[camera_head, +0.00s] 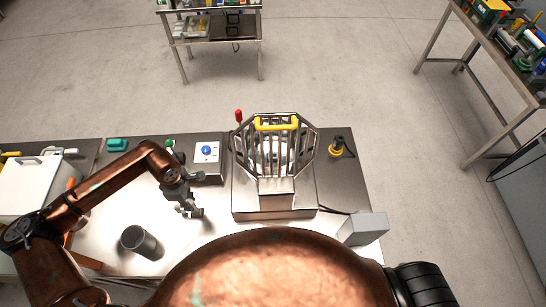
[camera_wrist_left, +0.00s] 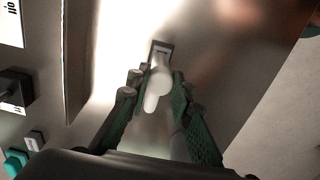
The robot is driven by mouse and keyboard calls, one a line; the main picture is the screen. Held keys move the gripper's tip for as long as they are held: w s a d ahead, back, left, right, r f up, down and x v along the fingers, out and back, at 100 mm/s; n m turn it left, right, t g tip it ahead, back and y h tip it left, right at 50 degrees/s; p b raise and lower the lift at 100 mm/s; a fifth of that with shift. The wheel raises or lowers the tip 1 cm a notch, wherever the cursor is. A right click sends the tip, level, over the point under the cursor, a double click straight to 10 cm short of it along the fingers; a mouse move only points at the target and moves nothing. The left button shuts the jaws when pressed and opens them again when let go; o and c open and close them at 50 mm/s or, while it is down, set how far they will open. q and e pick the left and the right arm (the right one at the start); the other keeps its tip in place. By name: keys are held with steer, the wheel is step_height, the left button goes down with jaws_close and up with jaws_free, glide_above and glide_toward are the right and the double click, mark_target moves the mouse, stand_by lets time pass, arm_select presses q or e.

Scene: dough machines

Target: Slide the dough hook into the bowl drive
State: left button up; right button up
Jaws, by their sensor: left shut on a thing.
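My left gripper (camera_head: 188,208) is low over the metal table, left of the dough machine (camera_head: 277,192). In the left wrist view its green-padded fingers (camera_wrist_left: 156,98) are shut on a pale, rounded metal piece, which looks like the dough hook (camera_wrist_left: 158,80). A small rectangular end shows beyond the fingers. The held piece is too small to make out in the head view. The machine has a wire guard with a yellow handle (camera_head: 276,124) and a red-knobbed lever (camera_head: 238,116). The bowl drive cannot be made out behind the guard. My right gripper is not in view.
A dark grey cup (camera_head: 140,242) stands left of the gripper. A control box with a blue knob (camera_head: 207,152) is behind it. A grey box (camera_head: 363,229) sits at the table's right front. A white container (camera_head: 30,187) is far left. Bare table lies between gripper and machine.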

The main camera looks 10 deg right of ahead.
arm_select(q)
jaws_close()
steer(key=shift+r, duration=0.45)
stand_by(0.5)
steer(key=shift+r+p, duration=0.45)
steer(key=shift+r, duration=0.4)
steer(key=shift+r, duration=0.1)
steer(key=shift+r+p, duration=1.05)
steer(key=shift+r, duration=2)
steer(key=shift+s, duration=0.1)
